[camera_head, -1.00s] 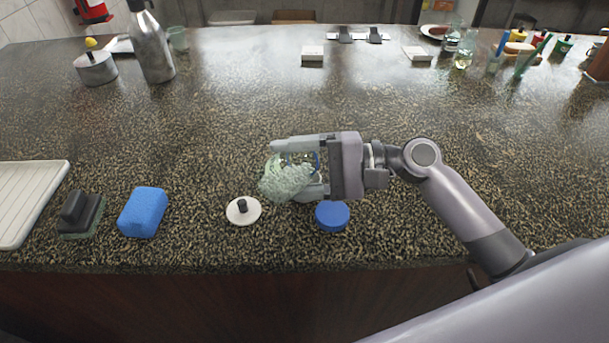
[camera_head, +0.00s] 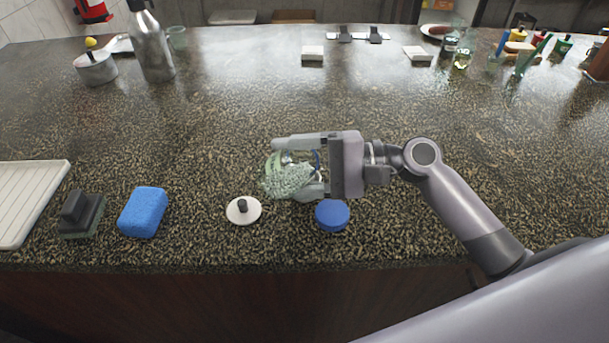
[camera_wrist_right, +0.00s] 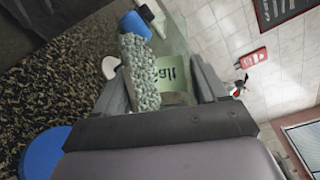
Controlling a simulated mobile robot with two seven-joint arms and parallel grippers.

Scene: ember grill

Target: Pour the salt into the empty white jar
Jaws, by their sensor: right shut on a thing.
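My right gripper (camera_head: 293,168) is shut on a clear glass salt jar (camera_head: 270,172) and holds it tilted, above the front middle of the counter. Coarse pale grains, the salt (camera_head: 290,182), lie in the lower part of the jar. A white lid with a black knob (camera_head: 243,211) lies left of the jar. A blue round lid (camera_head: 332,216) lies under the gripper. I cannot make out the white jar. My left gripper is not in view.
A blue sponge (camera_head: 143,212), a dark scrubber (camera_head: 81,214) and a white ridged tray (camera_head: 28,200) lie at the left front. A metal bottle (camera_head: 153,50) and a pot (camera_head: 95,68) stand at the back left. The counter's middle is clear.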

